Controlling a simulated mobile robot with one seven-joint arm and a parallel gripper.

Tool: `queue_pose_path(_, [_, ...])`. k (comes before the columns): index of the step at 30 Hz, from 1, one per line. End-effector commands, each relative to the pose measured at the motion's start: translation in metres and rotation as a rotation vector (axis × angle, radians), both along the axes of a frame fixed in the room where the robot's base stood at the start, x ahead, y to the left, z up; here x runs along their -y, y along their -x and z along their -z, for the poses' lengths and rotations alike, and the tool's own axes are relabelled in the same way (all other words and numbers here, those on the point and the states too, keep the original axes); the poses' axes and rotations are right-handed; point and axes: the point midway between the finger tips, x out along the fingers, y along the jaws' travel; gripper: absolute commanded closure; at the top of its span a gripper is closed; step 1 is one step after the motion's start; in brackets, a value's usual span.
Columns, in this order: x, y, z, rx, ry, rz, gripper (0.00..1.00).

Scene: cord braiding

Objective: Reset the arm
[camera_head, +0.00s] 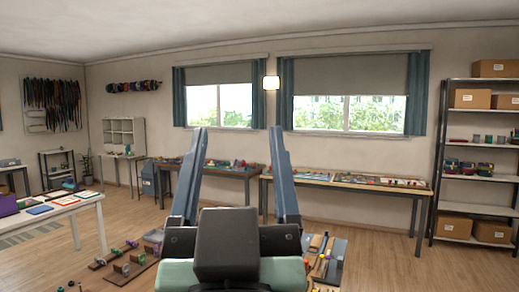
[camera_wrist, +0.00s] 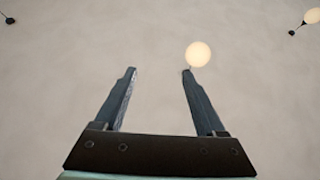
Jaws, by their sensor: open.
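My gripper (camera_head: 235,140) stands upright in the lower middle of the head view, its two blue-grey fingers spread wide. Nothing is between the fingers. In the wrist view my gripper (camera_wrist: 159,72) is also open and empty, in front of a plain pale ceiling (camera_wrist: 60,75). The gripper and the dark wrist block hide part of the floor and part of the table behind them.
A table with colourful items (camera_head: 345,184) stands under the right window. A metal shelf with boxes (camera_head: 459,180) is at the right. A white table (camera_head: 60,209) is at the left. Boards with small parts (camera_head: 120,262) lie low in front. Wooden floor (camera_head: 385,255) is clear at right.

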Motion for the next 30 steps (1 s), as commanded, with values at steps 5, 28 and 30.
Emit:
queue_pose_path(5, [0.021, 0.040, -0.045, 0.180, -0.021, 0.035, 0.27])
queue_pose_path(28, [0.022, 0.044, -0.030, 0.195, -0.024, 0.034, 0.27])
queue_pose_path(30, [0.022, 0.044, -0.030, 0.195, -0.024, 0.034, 0.27])
